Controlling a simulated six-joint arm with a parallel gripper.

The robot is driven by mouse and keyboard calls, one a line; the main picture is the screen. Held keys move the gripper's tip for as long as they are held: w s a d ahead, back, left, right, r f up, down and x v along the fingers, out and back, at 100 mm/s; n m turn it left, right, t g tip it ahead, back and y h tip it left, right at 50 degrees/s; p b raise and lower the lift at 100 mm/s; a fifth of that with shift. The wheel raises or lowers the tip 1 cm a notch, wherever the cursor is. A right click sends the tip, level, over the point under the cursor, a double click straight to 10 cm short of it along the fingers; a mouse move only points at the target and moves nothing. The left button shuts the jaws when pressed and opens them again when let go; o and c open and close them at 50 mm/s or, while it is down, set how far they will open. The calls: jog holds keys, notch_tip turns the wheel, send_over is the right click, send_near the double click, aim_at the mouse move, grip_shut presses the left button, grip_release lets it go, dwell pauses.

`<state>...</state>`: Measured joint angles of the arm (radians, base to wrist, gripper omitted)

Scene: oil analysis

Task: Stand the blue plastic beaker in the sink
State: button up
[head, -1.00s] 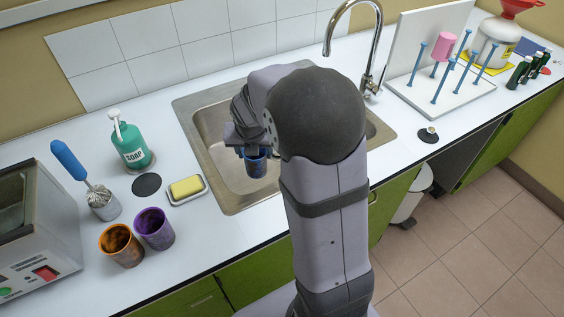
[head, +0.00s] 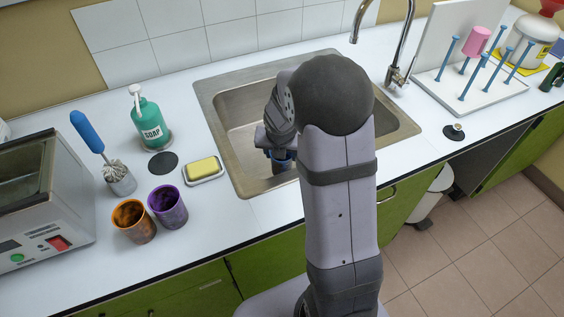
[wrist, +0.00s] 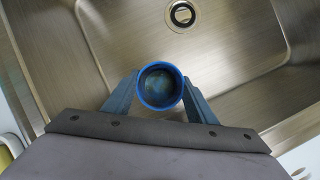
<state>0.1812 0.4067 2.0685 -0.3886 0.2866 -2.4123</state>
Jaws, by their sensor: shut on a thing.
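The blue plastic beaker (wrist: 160,104) is between the two fingers of my gripper (wrist: 159,92), which is shut on it. Its open mouth faces the wrist camera, and its inside looks dark and stained. In the head view the beaker (head: 281,162) shows below my gripper, over the sink basin, partly hidden by my arm. The steel sink (head: 233,112) is set in the counter, and its drain (wrist: 182,14) shows at the top of the wrist view. I cannot tell whether the beaker's base touches the basin floor.
An orange beaker (head: 134,222) and a purple beaker (head: 168,207) stand on the counter to the left. A yellow sponge in a dish (head: 203,169), a soap bottle (head: 151,122) and a brush (head: 103,150) are nearby. The tap (head: 398,50) rises behind the sink; a pegged rack (head: 470,88) stands right.

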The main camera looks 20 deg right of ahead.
jog(key=shift+f+b, duration=0.85)
jog(key=shift+f, duration=1)
jog(key=shift+f, duration=0.2)
jog(key=o, duration=1.1)
jog(key=shift+o, duration=0.2)
jog(key=shift+r, duration=0.1)
jog(key=shift+s+a+r, duration=0.1)
jog(key=shift+r, duration=0.45)
jog(key=p+v, duration=0.3)
jog(key=v, duration=0.8)
